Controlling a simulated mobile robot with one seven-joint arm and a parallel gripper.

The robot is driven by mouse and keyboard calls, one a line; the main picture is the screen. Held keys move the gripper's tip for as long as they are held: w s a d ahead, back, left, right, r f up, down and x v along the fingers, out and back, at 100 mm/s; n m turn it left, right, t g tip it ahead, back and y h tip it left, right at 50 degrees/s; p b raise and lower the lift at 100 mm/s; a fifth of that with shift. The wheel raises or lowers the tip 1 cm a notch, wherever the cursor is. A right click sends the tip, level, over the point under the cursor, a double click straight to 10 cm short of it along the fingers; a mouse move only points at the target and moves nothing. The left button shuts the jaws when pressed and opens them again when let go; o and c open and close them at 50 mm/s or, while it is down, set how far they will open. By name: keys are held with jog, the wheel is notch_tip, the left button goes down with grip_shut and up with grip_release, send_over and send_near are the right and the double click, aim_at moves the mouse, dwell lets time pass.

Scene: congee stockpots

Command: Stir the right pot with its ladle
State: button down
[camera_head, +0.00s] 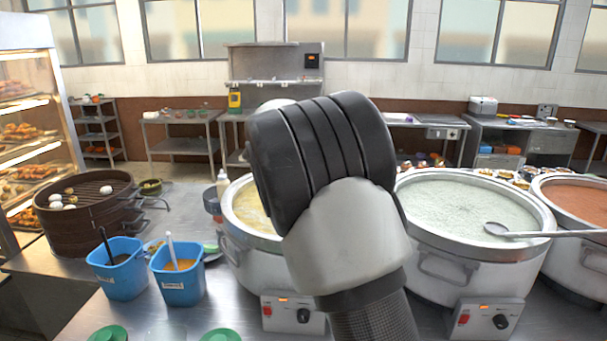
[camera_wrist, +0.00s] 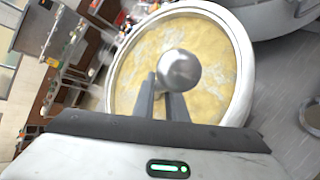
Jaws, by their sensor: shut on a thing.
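The right pot, with red-orange content (camera_head: 583,200), stands at the right edge of the head view, partly cut off. A ladle (camera_head: 497,229) rests with its bowl at the right side of the middle pot (camera_head: 478,245), which holds pale greenish congee; its handle runs right, in front of the right pot. In the wrist view my gripper (camera_wrist: 164,102) is shut on a shiny round-ended metal thing (camera_wrist: 180,70), perhaps a ladle. It shows over the left pot's yellow congee (camera_wrist: 215,60); its height above it is unclear. My arm hides the gripper in the head view.
The left pot (camera_head: 238,240) is partly hidden behind my arm. Two blue tubs (camera_head: 122,278) with utensils and a dark steamer (camera_head: 92,215) with eggs stand on the steel counter at left. Small bowls sit behind the pots. A lit food cabinet (camera_head: 28,110) bounds the far left.

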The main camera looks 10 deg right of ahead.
jog(key=shift+f+b, duration=1.95)
jog(key=shift+f, duration=0.8)
jog(key=shift+a, duration=0.1)
